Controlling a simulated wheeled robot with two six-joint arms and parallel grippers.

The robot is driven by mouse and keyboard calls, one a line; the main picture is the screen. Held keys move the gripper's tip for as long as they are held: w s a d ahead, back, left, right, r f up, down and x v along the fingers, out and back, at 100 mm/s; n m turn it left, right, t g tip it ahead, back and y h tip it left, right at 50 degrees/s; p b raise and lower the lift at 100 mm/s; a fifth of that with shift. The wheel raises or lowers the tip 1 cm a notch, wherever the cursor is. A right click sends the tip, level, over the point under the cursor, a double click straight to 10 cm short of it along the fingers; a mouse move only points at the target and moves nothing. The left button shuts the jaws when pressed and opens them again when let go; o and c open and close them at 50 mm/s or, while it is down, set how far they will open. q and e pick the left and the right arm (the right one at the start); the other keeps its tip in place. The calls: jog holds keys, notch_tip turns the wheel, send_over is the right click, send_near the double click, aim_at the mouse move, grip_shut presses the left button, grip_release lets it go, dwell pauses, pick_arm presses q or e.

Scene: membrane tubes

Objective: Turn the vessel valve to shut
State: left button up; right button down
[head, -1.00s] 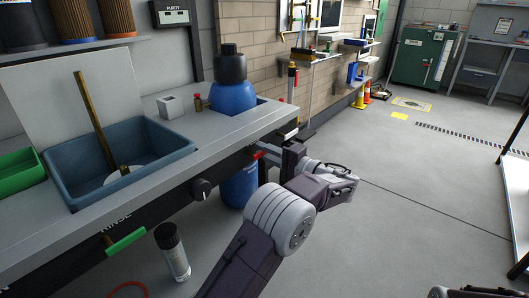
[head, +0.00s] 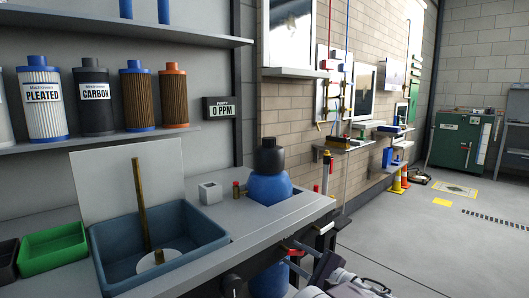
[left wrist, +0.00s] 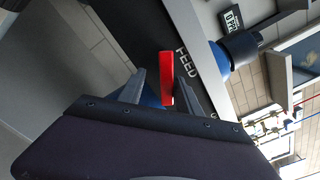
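The blue vessel (head: 268,188) with a black cap stands upright through the right end of the bench; its lower part shows below the worktop. The red valve handle (head: 294,252) is at the bench front beside the vessel. In the left wrist view the red handle (left wrist: 167,78) lies between the two fingers of my left gripper (left wrist: 160,88), with a gap visible on the left and the right finger close to it. The left gripper also shows at the lower edge of the head view (head: 305,262), partly cut off. Whether a finger touches the handle is unclear. My right gripper is out of view.
A blue basin (head: 205,253) and a green tray (head: 52,249) are on the bench. A shelf (head: 110,141) above holds several filter cartridges. A purity display (head: 218,108) reads 0 PPM. Open floor (head: 430,240) lies to the right, with orange cones (head: 396,184) by the wall.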

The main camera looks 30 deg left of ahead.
pick_arm(q)
jog(key=s+d+m+p, duration=0.25)
jog(key=d+p, duration=0.25)
jog(key=d, duration=0.4)
jog(key=s+a+r+n+g+p, duration=0.1)
jog(key=a+r+p, duration=0.4)
jog(key=r+p, duration=0.5)
jog(key=s+a+r+g+p, duration=0.2)
jog(key=a+r+p, duration=0.3)
jog(key=r+p, duration=0.6)
jog(key=s+a+r+n+g+p, duration=0.1)
jog(key=a+r+p, duration=0.4)
jog(key=r+p, duration=0.5)
jog(key=shift+s+r+n+g+p, duration=0.2)
jog(key=shift+s+n+g+p, duration=0.3)
jog(key=shift+s, duration=0.7)
jog(key=shift+d, duration=0.1)
